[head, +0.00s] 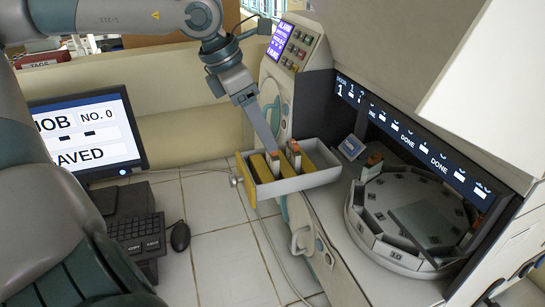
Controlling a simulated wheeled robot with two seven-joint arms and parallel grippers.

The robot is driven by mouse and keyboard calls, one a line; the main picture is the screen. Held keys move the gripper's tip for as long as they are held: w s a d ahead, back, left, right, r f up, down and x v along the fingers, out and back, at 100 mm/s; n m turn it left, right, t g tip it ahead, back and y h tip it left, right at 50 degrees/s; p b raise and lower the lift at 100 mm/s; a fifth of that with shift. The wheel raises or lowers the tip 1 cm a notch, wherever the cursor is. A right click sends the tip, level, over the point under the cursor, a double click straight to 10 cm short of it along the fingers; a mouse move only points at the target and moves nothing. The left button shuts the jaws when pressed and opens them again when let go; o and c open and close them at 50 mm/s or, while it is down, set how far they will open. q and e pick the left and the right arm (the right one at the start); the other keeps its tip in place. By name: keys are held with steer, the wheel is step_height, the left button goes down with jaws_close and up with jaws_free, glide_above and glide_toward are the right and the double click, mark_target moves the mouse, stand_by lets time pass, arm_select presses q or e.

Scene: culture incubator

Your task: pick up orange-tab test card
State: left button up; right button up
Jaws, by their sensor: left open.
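A pale drawer tray (318,180) with yellow inside sticks out from the front of the analyser. Test cards with orange tabs stand upright in it: one at its left part (275,163) and one or two close together near its middle (294,153). My left gripper (271,148) comes down from above with its fingertips just above or beside the left card. It is open; whether the fingers touch the card I cannot tell. Another orange-tab piece (374,160) stands at the back of the round carousel (373,238). My right gripper is not in view.
The carousel sits in the machine bay under a blue display strip (412,138). A control panel (292,47) rises behind the drawer. A monitor (88,128), keyboard (138,231) and mouse (180,236) stand at the left. The tiled top (223,265) before the drawer is mostly clear.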

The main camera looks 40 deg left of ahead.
mark_target(272, 162)
arm_select(q)
steer(key=shift+x, duration=1)
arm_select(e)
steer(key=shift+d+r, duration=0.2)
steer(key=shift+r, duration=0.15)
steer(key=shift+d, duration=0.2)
arm_select(q)
steer(key=shift+w+d+f+p, duration=0.1)
steer(key=shift+p, duration=0.25)
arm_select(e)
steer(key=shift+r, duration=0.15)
arm_select(q)
steer(key=shift+p+x, duration=0.95)
steer(key=shift+x, duration=0.95)
steer(key=shift+w+f+p, duration=0.2)
steer(key=shift+f+p, duration=0.2)
steer(key=shift+f, duration=0.2)
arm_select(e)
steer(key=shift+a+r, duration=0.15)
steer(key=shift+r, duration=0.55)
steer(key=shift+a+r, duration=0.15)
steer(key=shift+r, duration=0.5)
arm_select(q)
steer(key=c, duration=1.1)
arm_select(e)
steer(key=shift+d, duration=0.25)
